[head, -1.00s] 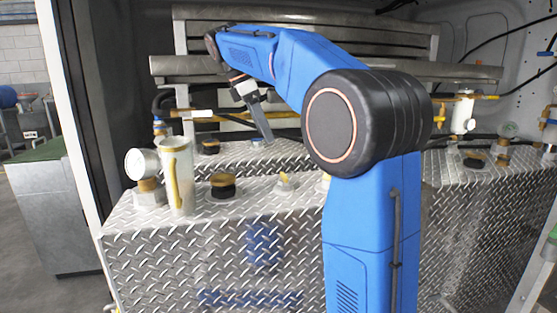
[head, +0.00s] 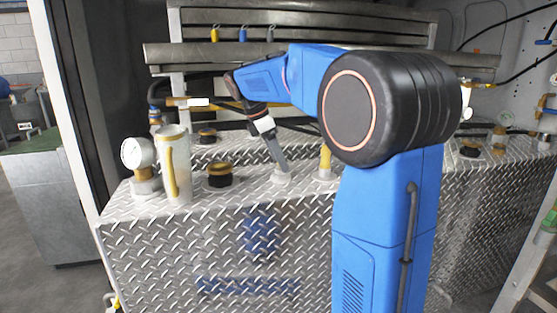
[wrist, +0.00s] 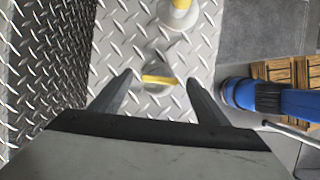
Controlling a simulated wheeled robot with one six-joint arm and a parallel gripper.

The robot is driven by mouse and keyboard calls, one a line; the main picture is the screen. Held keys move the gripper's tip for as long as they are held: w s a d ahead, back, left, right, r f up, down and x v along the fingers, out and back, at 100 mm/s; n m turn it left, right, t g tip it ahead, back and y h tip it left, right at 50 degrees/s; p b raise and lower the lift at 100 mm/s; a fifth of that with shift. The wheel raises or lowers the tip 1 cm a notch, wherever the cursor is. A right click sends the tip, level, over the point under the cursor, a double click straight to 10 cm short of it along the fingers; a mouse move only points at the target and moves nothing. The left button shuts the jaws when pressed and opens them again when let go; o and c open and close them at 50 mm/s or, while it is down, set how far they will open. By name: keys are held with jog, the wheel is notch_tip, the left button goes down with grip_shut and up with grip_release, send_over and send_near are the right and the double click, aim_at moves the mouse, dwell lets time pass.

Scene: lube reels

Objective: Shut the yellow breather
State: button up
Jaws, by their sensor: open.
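A round pale fitting with a flat yellow bar across its top, which looks like the yellow breather (wrist: 158,80), shows in the wrist view on the diamond-plate tank top. My gripper (wrist: 160,78) is open, with one finger at each side of the bar. In the head view the fingers (head: 279,160) point down at the pale base of this fitting (head: 281,177), and they hide its yellow top. I cannot tell whether they touch it. A second pale fitting with an upright yellow part (head: 325,160) stands just right of it, and also shows in the wrist view (wrist: 180,10).
Pipes and a rack (head: 320,65) are behind. Wooden crates (wrist: 285,75) show in the wrist view.

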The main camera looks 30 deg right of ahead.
jog(key=shift+d+f, duration=0.1)
jog(key=shift+f, duration=0.2)
jog(key=shift+c, duration=0.6)
jog(key=c, duration=1)
jog(key=m, duration=0.2)
jog(key=m+g, duration=0.1)
jog(key=m, duration=0.1)
jog(key=shift+w+d+m+g+y, duration=0.1)
jog(key=shift+w+m+g+y, duration=0.05)
jog(key=shift+m+g+y, duration=0.2)
jog(key=shift+m+y, duration=0.25)
jog(key=shift+m, duration=0.6)
jog(key=m+g+y, duration=0.1)
jog(key=m, duration=0.1)
jog(key=shift+d+m, duration=0.15)
jog(key=shift+m, duration=0.25)
jog(key=m+y, duration=0.1)
jog(key=m, duration=0.2)
jog(key=shift+w+g, duration=0.1)
jog(key=shift+g, duration=0.15)
jog(key=shift+m, duration=0.3)
